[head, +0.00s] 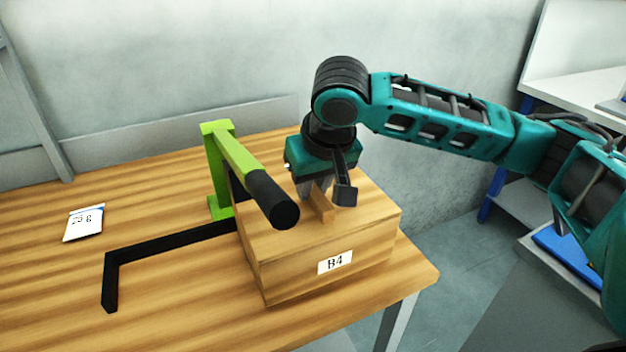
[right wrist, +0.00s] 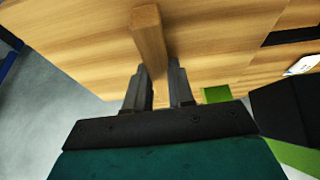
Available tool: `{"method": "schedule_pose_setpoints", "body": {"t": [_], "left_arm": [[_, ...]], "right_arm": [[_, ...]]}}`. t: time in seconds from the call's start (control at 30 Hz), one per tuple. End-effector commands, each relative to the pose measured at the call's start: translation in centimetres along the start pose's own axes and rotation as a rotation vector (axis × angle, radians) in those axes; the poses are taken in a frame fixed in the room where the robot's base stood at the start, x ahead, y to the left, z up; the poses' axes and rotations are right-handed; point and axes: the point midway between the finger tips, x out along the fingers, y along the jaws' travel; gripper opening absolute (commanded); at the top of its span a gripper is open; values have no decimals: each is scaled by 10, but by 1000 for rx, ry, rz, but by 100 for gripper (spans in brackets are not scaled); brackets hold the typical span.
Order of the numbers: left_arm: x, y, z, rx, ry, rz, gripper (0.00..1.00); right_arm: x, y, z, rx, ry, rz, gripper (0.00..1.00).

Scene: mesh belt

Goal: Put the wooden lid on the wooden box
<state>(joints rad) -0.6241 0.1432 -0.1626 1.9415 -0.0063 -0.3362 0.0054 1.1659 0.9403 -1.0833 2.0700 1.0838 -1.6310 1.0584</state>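The wooden box (head: 292,285) stands at the table's front right corner, with a "B4" label on its front. The wooden lid (head: 369,205) lies on top of the box; whether it is fully seated I cannot tell. Its bar-shaped wooden handle (head: 322,206) stands up from the lid and also shows in the right wrist view (right wrist: 148,38). My right gripper (head: 328,193) is just above the lid at the handle. Its two fingers (right wrist: 159,80) are apart, with the handle's near end by the fingertips; contact is not clear. My left gripper is not in view.
A green post and arm with a black grip (head: 272,199) stands close left of the box, the grip reaching over its top. A black angled strip (head: 170,240) lies on the table (head: 190,300). A white "25 g" packet (head: 84,223) lies left.

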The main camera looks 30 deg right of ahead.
Motion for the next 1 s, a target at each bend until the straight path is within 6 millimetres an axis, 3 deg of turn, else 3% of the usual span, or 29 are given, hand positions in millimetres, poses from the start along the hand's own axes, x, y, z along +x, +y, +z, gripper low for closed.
{"method": "schedule_pose_setpoints", "body": {"t": [0.3, 0.63, 0.77, 1.0], "left_arm": [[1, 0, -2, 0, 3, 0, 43], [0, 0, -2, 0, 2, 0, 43], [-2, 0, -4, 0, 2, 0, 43], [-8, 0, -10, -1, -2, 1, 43]], "right_arm": [[0, 0, 0, 0, 1, 0, 53], [-5, 0, 0, 0, 0, 0, 53], [-24, 0, -1, -1, 2, -1, 53], [-79, 0, -2, -1, 5, -1, 53]]}}
